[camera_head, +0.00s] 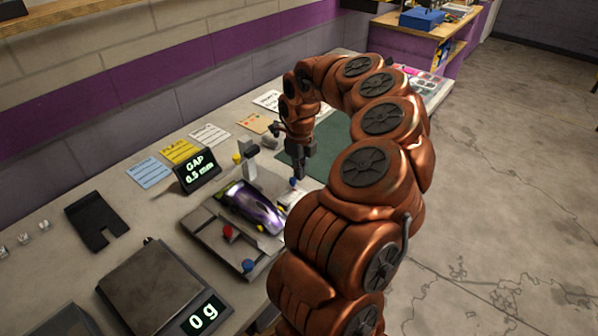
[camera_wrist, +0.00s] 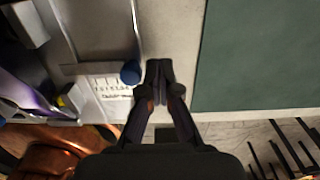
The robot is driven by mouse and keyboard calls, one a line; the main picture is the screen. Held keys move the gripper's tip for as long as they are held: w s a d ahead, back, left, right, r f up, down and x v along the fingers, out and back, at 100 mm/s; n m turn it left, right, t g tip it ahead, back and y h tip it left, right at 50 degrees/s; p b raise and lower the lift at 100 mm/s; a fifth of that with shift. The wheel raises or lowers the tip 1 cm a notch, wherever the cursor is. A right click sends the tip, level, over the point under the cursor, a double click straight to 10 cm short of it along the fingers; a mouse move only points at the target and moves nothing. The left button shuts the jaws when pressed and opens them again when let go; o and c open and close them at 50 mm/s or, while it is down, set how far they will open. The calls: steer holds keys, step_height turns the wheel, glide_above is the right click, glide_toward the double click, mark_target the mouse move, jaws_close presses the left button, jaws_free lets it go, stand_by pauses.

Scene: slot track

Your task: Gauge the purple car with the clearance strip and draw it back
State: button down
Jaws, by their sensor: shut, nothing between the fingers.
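The purple car (camera_head: 252,206) sits on a grey gauge fixture (camera_head: 205,228) and shows in part at the left of the wrist view (camera_wrist: 20,85). My gripper (camera_head: 299,176) is shut and empty, to the right of the car. In the wrist view its fingertips (camera_wrist: 158,68) are together, just right of a blue knob (camera_wrist: 130,73); whether they touch it I cannot tell. A white plate with scale marks (camera_wrist: 108,88) lies between the car and the knob. I cannot tell surely which part is the clearance strip.
A small display (camera_head: 197,170) reads GAP 0.5 mm. A scale (camera_head: 150,285) reading 0 g stands at front left, near a dark notched plate (camera_head: 97,220). A green mat (camera_wrist: 255,55) lies right of my gripper. Several paper notes lie along the wall.

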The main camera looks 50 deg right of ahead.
steer(key=shift+d, duration=0.1)
step_height(320, 180, up, 8)
steer(key=p, duration=0.6)
stand_by(0.6)
stand_by(0.9)
